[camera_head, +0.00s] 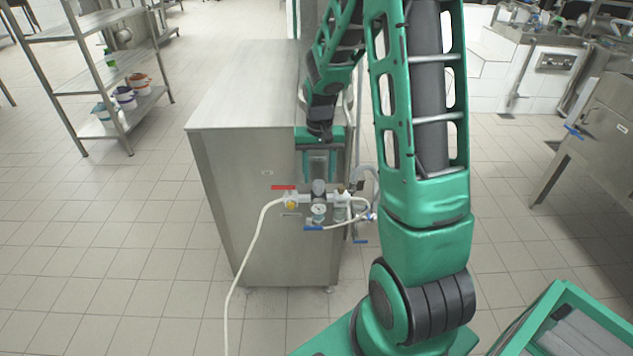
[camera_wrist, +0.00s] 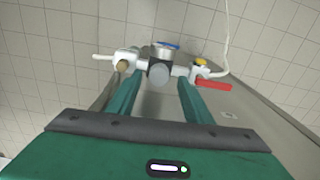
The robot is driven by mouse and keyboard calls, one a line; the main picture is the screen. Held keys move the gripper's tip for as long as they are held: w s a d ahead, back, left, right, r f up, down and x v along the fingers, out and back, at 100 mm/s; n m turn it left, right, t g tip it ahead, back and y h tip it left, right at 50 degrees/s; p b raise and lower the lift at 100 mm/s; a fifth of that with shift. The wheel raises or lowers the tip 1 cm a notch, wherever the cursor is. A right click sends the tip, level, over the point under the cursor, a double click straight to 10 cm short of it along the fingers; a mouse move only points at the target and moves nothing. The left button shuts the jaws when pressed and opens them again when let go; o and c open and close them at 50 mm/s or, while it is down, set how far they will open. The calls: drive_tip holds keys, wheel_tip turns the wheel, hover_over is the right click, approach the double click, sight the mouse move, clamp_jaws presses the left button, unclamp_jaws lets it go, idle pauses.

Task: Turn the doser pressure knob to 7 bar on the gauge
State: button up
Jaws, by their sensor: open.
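The doser pressure knob (camera_head: 319,187) is a dark rounded cap on the regulator in the middle of a white pipe assembly on the steel cabinet. In the wrist view the grey knob (camera_wrist: 159,75) shows between my gripper's two green fingers. My gripper (camera_wrist: 159,82) is open, with a visible gap on each side of the knob. In the head view my gripper (camera_head: 319,176) points down just above the knob. The gauge (camera_head: 319,210) faces the head camera below the knob; its needle is too small to read. The wrist view shows the gauge (camera_wrist: 165,50) edge-on.
A red lever (camera_head: 283,187) and a yellow part (camera_head: 292,204) sit left of the regulator. A blue lever (camera_head: 314,228) is below the gauge. A white hose (camera_head: 240,265) runs to the floor. The steel cabinet (camera_head: 240,95) stands behind; floor around it is clear.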

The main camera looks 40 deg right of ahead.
sight(317, 183)
drive_tip(key=shift+f, duration=1.55)
drive_tip(key=c, duration=1.1)
drive_tip(key=shift+o, duration=0.2)
drive_tip(key=shift+a+m, duration=0.1)
drive_tip(key=shift+m, duration=0.2)
drive_tip(key=shift+w+a+m, duration=0.1)
drive_tip(key=shift+m, duration=1.25)
drive_tip(key=shift+w+m, duration=0.1)
drive_tip(key=shift+m, duration=1.25)
drive_tip(key=shift+r, duration=0.1)
